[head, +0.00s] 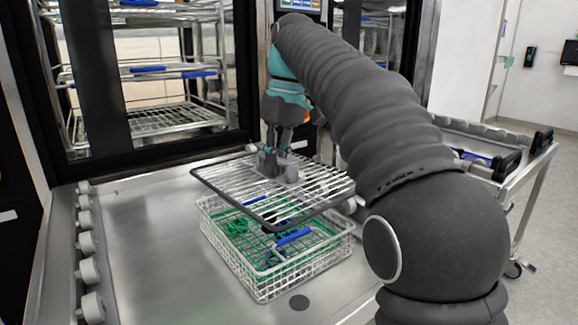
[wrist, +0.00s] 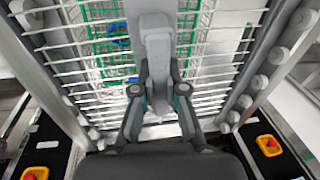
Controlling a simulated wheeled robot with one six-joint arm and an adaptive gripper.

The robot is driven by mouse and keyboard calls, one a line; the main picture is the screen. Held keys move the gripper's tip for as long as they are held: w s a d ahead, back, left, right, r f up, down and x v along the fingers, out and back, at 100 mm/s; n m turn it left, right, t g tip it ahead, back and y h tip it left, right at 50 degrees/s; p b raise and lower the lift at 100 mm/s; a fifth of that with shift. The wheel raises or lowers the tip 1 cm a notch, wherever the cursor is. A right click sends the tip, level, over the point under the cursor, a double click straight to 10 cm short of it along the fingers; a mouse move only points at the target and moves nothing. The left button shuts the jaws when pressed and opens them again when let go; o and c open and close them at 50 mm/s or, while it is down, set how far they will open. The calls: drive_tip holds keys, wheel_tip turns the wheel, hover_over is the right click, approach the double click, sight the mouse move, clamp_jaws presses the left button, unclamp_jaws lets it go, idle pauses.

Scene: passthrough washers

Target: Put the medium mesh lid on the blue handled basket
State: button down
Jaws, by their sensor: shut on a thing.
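The mesh lid (head: 228,178) is a flat wire grid with a dark rim and a grey block grip at its middle. My gripper (head: 277,160) is shut on that grip and holds the lid above the basket, slightly tilted and offset toward the back left. The basket (head: 308,265) is white wire with blue handles and stands on the steel table; green and blue contents show inside it. In the wrist view my gripper (wrist: 160,88) clasps the grey grip, and the lid's bars (wrist: 85,45) spread out on both sides. The basket (wrist: 205,50) shows beneath through the bars. Part of the basket is hidden by the lid.
The steel table (head: 150,265) is clear to the left of the basket, with rollers (head: 88,245) along its left edge. A washer with a glass door and racks (head: 150,115) stands behind. A cart (head: 500,160) stands at the right.

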drive_tip(key=w, duration=0.1)
drive_tip(key=w+a+r, duration=0.1)
drive_tip(key=w+a, duration=0.1)
drive_tip(key=shift+w+r, duration=0.25)
drive_tip(key=shift+r, duration=0.15)
drive_tip(key=shift+w+r, duration=0.15)
drive_tip(key=shift+r, duration=0.2)
drive_tip(key=shift+s+d+r+m+t, duration=0.1)
drive_tip(key=shift+s+r+m+t, duration=0.1)
drive_tip(key=shift+r, duration=0.25)
drive_tip(key=shift+s+r+m+t, duration=0.1)
drive_tip(key=shift+r+t, duration=0.1)
drive_tip(key=shift+r, duration=0.25)
drive_tip(key=shift+s, duration=0.15)
drive_tip(key=shift+f, duration=0.8)
drive_tip(key=shift+f+b, duration=0.55)
drive_tip(key=shift+f, duration=4.15)
drive_tip(key=shift+p, duration=0.6)
drive_tip(key=shift+f+b, duration=0.9)
drive_tip(key=shift+f, duration=0.5)
